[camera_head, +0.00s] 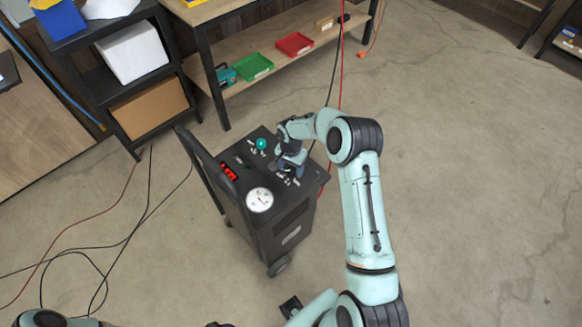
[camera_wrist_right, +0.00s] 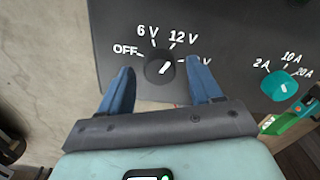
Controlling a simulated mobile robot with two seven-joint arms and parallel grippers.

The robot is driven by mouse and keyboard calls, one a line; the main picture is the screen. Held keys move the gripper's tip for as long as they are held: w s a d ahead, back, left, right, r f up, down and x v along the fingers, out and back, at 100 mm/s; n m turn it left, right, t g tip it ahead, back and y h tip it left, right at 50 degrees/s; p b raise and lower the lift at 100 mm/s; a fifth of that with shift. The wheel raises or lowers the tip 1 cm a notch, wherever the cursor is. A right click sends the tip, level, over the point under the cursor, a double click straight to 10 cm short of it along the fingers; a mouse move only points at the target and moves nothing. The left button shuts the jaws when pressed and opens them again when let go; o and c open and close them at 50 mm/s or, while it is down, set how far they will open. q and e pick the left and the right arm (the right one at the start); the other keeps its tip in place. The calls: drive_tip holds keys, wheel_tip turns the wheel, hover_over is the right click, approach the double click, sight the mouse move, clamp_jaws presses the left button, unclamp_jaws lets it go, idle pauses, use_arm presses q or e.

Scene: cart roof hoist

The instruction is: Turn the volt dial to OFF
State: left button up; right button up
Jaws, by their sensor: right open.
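The volt dial (camera_wrist_right: 161,67) is a black knob on the dark charger panel, with labels OFF, 6 V, 12 V and one more partly hidden by a finger. Its white mark slants to the upper right, away from OFF; the exact setting is hard to tell. My right gripper (camera_wrist_right: 160,88) is open, its two blue fingers on either side of the dial with gaps visible. In the head view my right gripper (camera_head: 291,165) is over the cart's top panel and hides the dial.
A teal amp dial (camera_wrist_right: 287,85) with 2 A, 10 A and 20 A labels is right of the volt dial. Cables lie on the floor at left; open floor is at right.

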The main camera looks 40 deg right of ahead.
drive_tip(key=shift+f, duration=0.25)
drive_tip(key=c, duration=1)
drive_tip(key=shift+c, duration=0.2)
